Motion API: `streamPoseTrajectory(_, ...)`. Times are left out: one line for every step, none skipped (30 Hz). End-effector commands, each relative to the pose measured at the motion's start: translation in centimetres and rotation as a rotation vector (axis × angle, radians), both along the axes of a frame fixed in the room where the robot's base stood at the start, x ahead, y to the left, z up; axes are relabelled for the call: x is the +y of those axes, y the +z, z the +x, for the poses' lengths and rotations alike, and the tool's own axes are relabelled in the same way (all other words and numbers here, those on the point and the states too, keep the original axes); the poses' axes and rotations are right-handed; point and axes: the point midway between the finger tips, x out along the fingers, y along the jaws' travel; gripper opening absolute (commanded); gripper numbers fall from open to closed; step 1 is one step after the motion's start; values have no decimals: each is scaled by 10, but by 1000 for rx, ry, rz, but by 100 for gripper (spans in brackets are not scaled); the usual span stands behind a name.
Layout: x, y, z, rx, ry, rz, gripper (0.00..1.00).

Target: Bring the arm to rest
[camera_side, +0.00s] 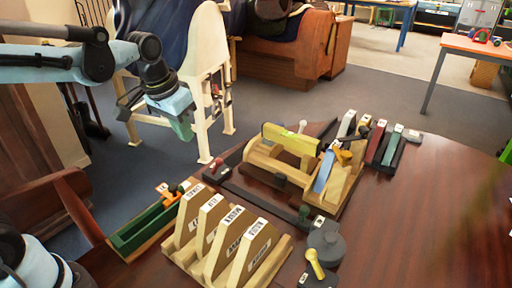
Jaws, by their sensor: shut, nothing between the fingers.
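My arm reaches in from the left edge, and my gripper (183,128) hangs at its end in the upper left. The gripper is shut and empty, with its fingers pointing down. It is in the air, well apart from the things on the table.
A dark wooden table (420,215) carries a wooden rack (228,240) of labelled boards, a round grey weight (327,243) and several coloured bars (387,146). A cream wooden stand (205,60) shows behind my gripper. The table's right part is clear.

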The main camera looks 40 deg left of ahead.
Motion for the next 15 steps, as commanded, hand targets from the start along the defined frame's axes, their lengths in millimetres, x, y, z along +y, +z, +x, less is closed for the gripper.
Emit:
streamPoseTrajectory(-3, 1, -11, -30, -1, 0, 0)
streamPoseTrajectory(-4, 1, -16, -51, -2, 0, 0)
streamPoseTrajectory(-6, 1, -23, -77, -2, 0, 0)
streamPoseTrajectory(-7, 0, -28, -96, -3, 0, 0)
streamPoseTrajectory(-8, 0, -33, -116, -3, 0, 0)
streamPoseTrajectory(-10, -2, -40, -142, -4, -1, 0)
streamPoseTrajectory(-11, -3, -45, -161, -3, -3, 0)
streamPoseTrajectory(-12, -4, -49, -180, -4, -3, 0)
streamPoseTrajectory(-13, -6, -55, -205, -3, -5, 0)
streamPoseTrajectory(-14, -8, -59, -222, -4, -6, 0)
streamPoseTrajectory(-15, -10, -63, -239, -3, -7, 0)
streamPoseTrajectory(-16, -12, -67, -259, -4, -8, 0)
streamPoseTrajectory(-16, -14, -70, -273, -4, -9, 0)
streamPoseTrajectory(-17, -16, -72, -285, -5, -9, 0)
streamPoseTrajectory(-18, -18, -75, -300, -5, -10, 0)
